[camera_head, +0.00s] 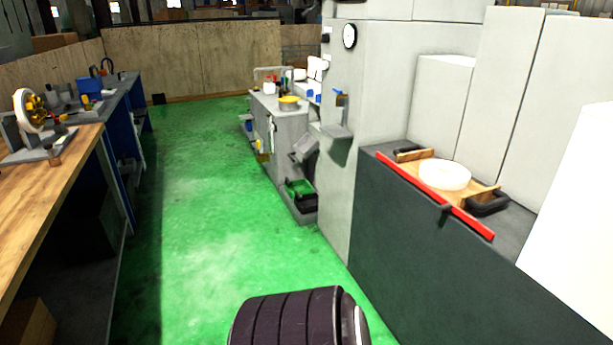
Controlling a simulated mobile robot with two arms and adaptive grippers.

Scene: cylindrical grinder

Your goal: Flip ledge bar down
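The ledge bar (410,180) is a long red strip along the top front edge of the dark machine front (410,235), at the right of the head view. It runs from upper left to lower right and stands at the edge of the ledge, in front of a wooden tray. A small dark part (444,213) sits at its middle. Neither of my grippers shows in this view, so nothing is seen touching the bar.
The wooden tray (412,168) with black handles holds a white disc (444,175) behind the bar. Pale machine housing (385,90) rises behind. A wooden workbench (45,190) stands left. The green floor (210,200) between is clear.

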